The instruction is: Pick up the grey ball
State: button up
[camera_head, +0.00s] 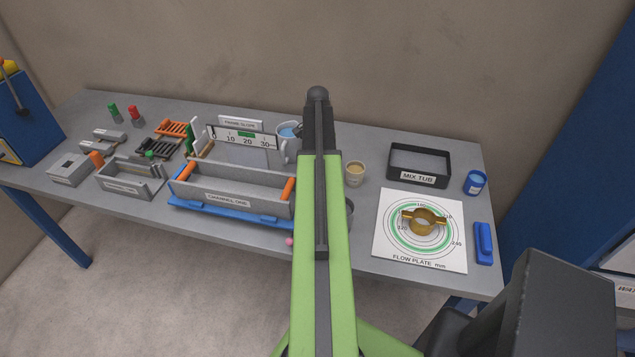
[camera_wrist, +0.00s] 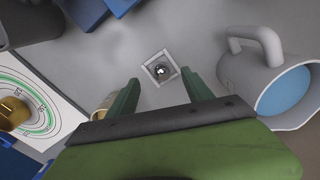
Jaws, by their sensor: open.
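The grey ball (camera_wrist: 161,71) is small and shiny. In the wrist view it sits inside a small pale square frame (camera_wrist: 150,63) on the grey table. My gripper (camera_wrist: 160,78) is open, its two dark green fingers to the left and right of the ball in the picture. No finger visibly touches the ball, and the height between them is hard to judge. In the head view my gripper (camera_head: 318,125) is seen from behind, over the table's back part. The ball does not show there; my arm covers that area.
A mug with blue liquid (camera_wrist: 270,85) stands right of the frame in the wrist view. A tan cup (camera_head: 355,172), the mix tub (camera_head: 418,165) and the flow plate (camera_head: 385,245) with a brass ring are to the right. The grey channel trough (camera_head: 230,195) is left.

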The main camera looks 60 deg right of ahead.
jog(key=f+b, duration=0.5)
jog(key=shift+d+f, duration=0.2)
jog(key=shift+d, duration=0.05)
jog(key=shift+r, duration=0.2)
jog(key=shift+c, duration=0.5)
grip_shut()
